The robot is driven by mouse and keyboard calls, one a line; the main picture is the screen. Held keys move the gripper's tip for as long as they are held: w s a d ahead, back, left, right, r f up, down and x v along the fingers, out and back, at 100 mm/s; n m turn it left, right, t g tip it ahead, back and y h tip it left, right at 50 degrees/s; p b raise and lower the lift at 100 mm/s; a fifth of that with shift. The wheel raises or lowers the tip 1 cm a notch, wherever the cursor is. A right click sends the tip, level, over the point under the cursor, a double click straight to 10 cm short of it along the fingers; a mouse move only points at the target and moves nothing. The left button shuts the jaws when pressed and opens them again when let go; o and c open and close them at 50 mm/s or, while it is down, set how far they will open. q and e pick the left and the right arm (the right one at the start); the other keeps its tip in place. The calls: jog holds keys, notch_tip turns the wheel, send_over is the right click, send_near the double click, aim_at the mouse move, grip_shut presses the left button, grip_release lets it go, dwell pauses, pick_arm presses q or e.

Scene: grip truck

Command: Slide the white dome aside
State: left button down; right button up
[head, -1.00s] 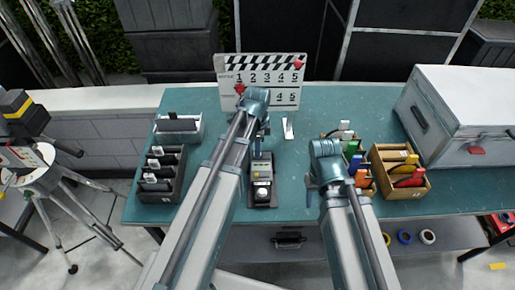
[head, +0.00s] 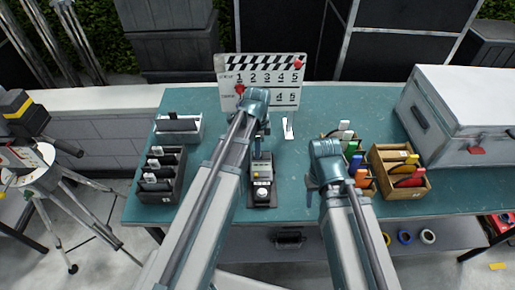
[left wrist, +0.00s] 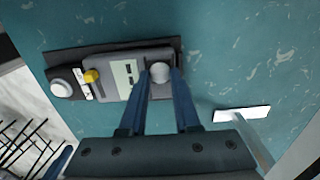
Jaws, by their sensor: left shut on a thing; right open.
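A grey light meter (head: 263,180) lies on the teal table in front of me. In the left wrist view the meter (left wrist: 124,75) shows a pale display, a yellow button and a round whitish knob at its left end. The white dome (left wrist: 160,70) is at the meter's other end, between the fingers of my left gripper (left wrist: 160,77), which is shut on it. In the head view my left gripper (head: 258,150) reaches down at the meter's far end, and it hides the dome. My right gripper (head: 322,197) is open and empty over the table, right of the meter.
A clapperboard (head: 247,96) stands behind my left gripper. A small white-topped stand (head: 288,128) is right of it. A dark slotted rack (head: 156,190) and a grey tray (head: 163,136) are left. Wooden boxes (head: 400,191) and a white case (head: 446,116) are right.

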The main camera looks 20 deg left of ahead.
aim_at(267, 155)
pick_arm(q)
jog(key=d, duration=0.1)
jog(key=w+d, duration=0.1)
jog(key=d, duration=0.1)
jog(key=shift+d, duration=0.2)
jog(key=c, duration=0.6)
grip_release()
jog(key=shift+a+r, duration=0.1)
pick_arm(e)
jog(key=shift+r, duration=0.1)
pick_arm(q)
notch_tip(267, 155, up, 14)
jog(key=p, duration=1.3)
jog(key=shift+f+p, duration=0.2)
jog(key=shift+p, duration=0.2)
pick_arm(e)
notch_tip(267, 155, up, 14)
jog(key=shift+f, duration=0.2)
